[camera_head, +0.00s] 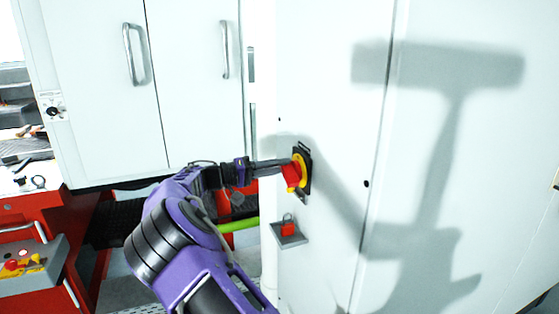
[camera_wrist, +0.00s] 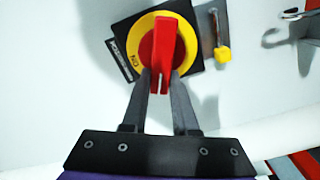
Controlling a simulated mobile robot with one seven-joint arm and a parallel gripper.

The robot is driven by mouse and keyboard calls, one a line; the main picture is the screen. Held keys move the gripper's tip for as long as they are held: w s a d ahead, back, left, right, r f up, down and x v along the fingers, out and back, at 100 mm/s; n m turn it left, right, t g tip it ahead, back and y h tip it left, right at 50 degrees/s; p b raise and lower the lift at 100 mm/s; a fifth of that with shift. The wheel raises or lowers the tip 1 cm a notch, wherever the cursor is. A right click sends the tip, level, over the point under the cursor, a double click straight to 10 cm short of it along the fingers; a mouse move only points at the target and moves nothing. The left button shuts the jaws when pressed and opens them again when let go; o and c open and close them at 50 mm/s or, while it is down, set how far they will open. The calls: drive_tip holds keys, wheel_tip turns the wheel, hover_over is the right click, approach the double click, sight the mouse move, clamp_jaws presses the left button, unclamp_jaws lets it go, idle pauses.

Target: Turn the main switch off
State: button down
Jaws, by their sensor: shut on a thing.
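The main switch has a red handle (camera_wrist: 163,48) on a yellow disc (camera_wrist: 127,42) and a black plate (camera_wrist: 199,57), mounted on a white cabinet panel. In the wrist view the handle stands nearly upright in the picture, and an ON mark shows at the disc's lower left. In the head view the switch (camera_head: 300,170) is on the cabinet's left part. My gripper (camera_wrist: 161,82) has one finger on each side of the handle's lower end and is shut on it. In the head view, my gripper (camera_head: 286,165) reaches the switch from the left.
A small grey tray (camera_head: 294,241) with a red padlock (camera_head: 288,229) is below the switch. A metal piece with a yellow end (camera_wrist: 222,53) is beside the plate. White cabinets with handles (camera_head: 134,54) stand left. A red workbench (camera_head: 27,212) is at lower left.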

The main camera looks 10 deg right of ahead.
drive_tip(key=n+p, duration=0.1)
drive_tip(key=n, duration=0.1)
drive_tip(key=f+n, duration=0.1)
drive_tip(key=n, duration=0.1)
drive_tip(key=shift+w+f+n+p, duration=0.1)
drive_tip(key=shift+n+p, duration=0.3)
idle(0.4)
drive_tip(key=c, duration=0.7)
unclamp_jaws()
drive_tip(key=shift+a, duration=0.1)
drive_tip(key=s+a, duration=0.1)
drive_tip(key=a, duration=0.4)
drive_tip(key=s+a, duration=0.1)
drive_tip(key=a, duration=0.5)
drive_tip(key=s+a, duration=0.1)
drive_tip(key=a, duration=0.5)
drive_tip(key=shift+s+b, duration=0.2)
drive_tip(key=shift+b, duration=0.2)
